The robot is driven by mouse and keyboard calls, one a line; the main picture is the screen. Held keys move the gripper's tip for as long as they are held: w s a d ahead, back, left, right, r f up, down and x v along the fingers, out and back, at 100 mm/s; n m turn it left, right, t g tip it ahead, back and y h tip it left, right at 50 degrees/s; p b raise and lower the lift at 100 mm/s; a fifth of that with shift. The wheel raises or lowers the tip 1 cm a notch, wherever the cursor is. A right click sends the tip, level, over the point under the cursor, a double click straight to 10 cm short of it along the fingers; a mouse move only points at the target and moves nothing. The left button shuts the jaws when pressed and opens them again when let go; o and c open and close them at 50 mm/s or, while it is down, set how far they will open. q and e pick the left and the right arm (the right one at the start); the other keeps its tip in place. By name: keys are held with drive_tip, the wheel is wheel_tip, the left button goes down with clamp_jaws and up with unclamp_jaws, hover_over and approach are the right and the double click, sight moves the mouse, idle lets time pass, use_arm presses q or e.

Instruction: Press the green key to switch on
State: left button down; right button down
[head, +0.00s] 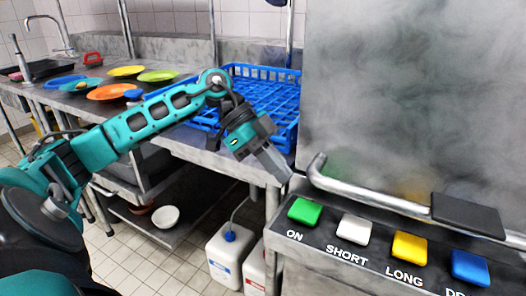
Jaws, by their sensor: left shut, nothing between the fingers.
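The green key (305,211), labelled ON, is at the left end of a row of keys on the dark front panel of the steel machine (410,90). My left gripper (287,179) is shut and empty. Its fingertips point down and to the right, and in the picture they are just above and left of the green key. They look apart from it, though the exact gap is hard to judge. My right gripper is not in view.
A white key (353,229), a yellow key (409,247) and a blue key (470,268) continue the row. A steel bar handle (370,195) runs just behind the keys. A blue rack (285,132) and several coloured plates (110,91) are on the counter. White canisters (228,258) stand below.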

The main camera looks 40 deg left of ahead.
sight(296, 208)
use_arm(q)
drive_tip(key=f, duration=0.2)
drive_tip(key=d+f+b, duration=0.1)
drive_tip(key=f, duration=0.1)
drive_tip(key=shift+w+d+f, duration=0.1)
drive_tip(key=shift+w+d, duration=0.05)
drive_tip(key=shift+d, duration=0.05)
drive_tip(key=shift+f, duration=0.6)
